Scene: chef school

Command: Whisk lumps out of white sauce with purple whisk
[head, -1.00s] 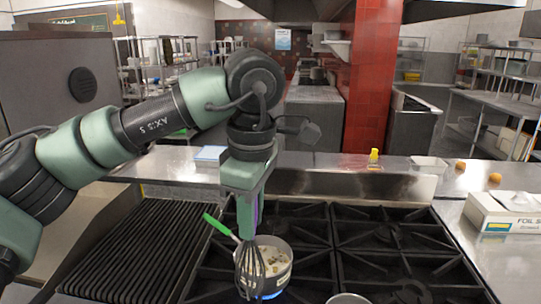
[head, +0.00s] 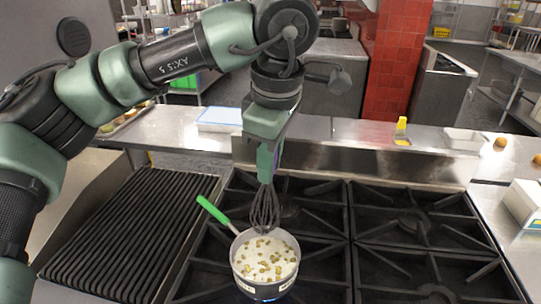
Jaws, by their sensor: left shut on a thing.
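A pot (head: 265,287) with a green handle (head: 213,210) stands on the stove. It holds white sauce (head: 265,257) with many yellow-brown lumps on its surface. My left gripper (head: 268,168) is shut on the whisk (head: 264,208), which points downward. The whisk's dark wires show above the pot's far rim in the picture, apart from the sauce. Its handle is mostly hidden by the gripper. My right gripper is out of view.
A ribbed grill (head: 130,235) lies left of the burner grates (head: 420,220). A steel backsplash (head: 350,163) rises behind the stove. A yellow-capped bottle (head: 401,130) and a white-blue tray (head: 220,119) stand on the counter behind. A box (head: 524,205) is at right.

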